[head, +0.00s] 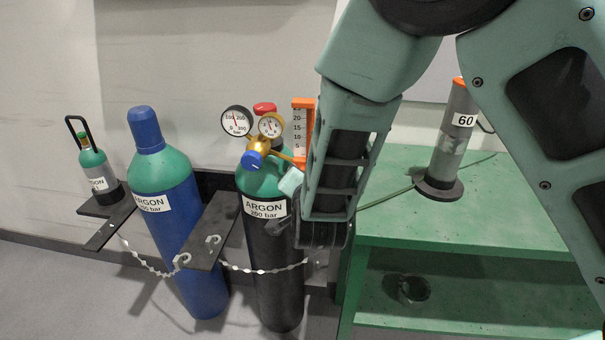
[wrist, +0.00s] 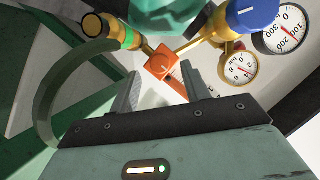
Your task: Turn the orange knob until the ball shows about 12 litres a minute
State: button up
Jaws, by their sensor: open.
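The orange-framed flow meter (head: 299,128) stands beside the gauges on the black argon cylinder. Its upper scale numbers show in the head view, but its lower part is behind my arm and I cannot make out the ball. In the wrist view an orange piece (wrist: 159,61), which looks like the knob, sits at the end of a brass stem. My gripper (wrist: 161,70) is open, with one finger on either side of the orange piece in that view. I cannot tell whether they touch it.
Two round gauges (wrist: 238,66) and a blue regulator knob (wrist: 253,14) are close on the right in the wrist view. A hose (wrist: 50,95) curves at the left. A blue cylinder (head: 178,210) stands left, and a green bench (head: 450,225) stands right.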

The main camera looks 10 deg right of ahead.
jog(key=shift+x, duration=1.2)
jog(key=c, duration=1)
jog(key=shift+r+p, duration=0.1)
jog(key=shift+p, duration=0.35)
